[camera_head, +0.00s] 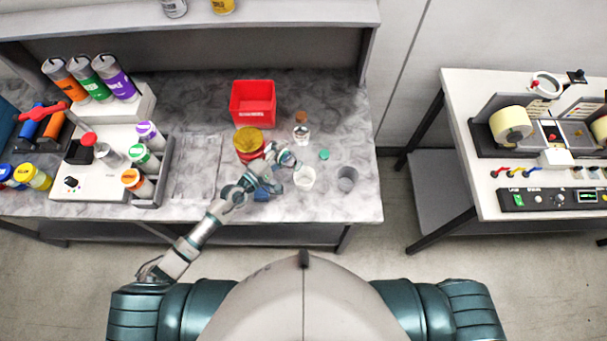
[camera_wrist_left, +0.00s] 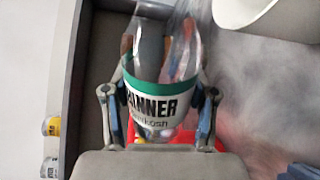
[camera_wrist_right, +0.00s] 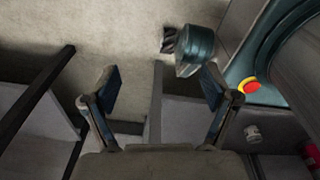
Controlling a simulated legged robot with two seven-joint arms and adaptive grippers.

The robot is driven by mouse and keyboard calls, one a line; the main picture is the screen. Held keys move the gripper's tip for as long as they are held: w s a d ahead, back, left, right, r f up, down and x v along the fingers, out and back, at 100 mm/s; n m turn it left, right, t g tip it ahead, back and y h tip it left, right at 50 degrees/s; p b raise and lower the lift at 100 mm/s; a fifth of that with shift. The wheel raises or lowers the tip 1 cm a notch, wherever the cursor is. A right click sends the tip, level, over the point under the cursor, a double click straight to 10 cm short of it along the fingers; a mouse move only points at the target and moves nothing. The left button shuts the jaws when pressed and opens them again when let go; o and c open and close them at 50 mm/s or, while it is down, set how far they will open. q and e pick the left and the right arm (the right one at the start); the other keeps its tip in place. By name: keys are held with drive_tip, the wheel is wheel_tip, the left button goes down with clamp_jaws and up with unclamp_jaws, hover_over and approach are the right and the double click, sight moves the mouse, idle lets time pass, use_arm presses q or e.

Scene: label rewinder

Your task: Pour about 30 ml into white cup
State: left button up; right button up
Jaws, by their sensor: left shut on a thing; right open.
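The white cup (camera_head: 304,179) stands on the marbled bench, just right of my left gripper (camera_head: 284,160). Its pale rim also shows at the top right of the left wrist view (camera_wrist_left: 283,16). My left gripper is shut on a clear bottle (camera_wrist_left: 160,98) with a green and white label, partly reading "ANNER". The bottle is close beside the cup, and its mouth is out of clear view; I cannot tell whether liquid is flowing. My right gripper (camera_wrist_right: 160,95) is open and empty, with grey floor beyond it, and is not in the head view.
A grey cup (camera_head: 347,179) stands right of the white cup. A green cap (camera_head: 324,155) and a small clear jar (camera_head: 302,134) are behind. A gold-lidded red can (camera_head: 248,140) and a red bin (camera_head: 253,103) are near the left arm.

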use_arm(q)
drive_tip(key=shift+d+r+m, duration=0.2)
drive_tip(key=shift+d+m, duration=0.05)
drive_tip(key=shift+m, duration=0.05)
drive_tip(key=shift+d+r+p, duration=0.2)
drive_tip(key=shift+r+p, duration=0.05)
drive_tip(key=shift+p, duration=0.25)
drive_tip(key=shift+a+r+m, duration=0.1)
drive_tip(key=shift+a+m, duration=0.05)
drive_tip(key=shift+m, duration=0.25)
drive_tip(key=shift+a+r+p, duration=0.15)
drive_tip(key=shift+r+p, duration=0.05)
drive_tip(key=shift+p, duration=0.2)
drive_tip(key=shift+w, duration=0.2)
drive_tip(key=shift+w+a+f, duration=0.1)
drive_tip(key=shift+w+a, duration=0.05)
drive_tip(key=shift+w, duration=0.05)
drive_tip(key=shift+w+a, duration=0.2)
drive_tip(key=shift+a, duration=0.15)
drive_tip(key=shift+w+a, duration=0.1)
use_arm(e)
drive_tip(key=shift+a+r, duration=0.35)
drive_tip(key=shift+r, duration=0.4)
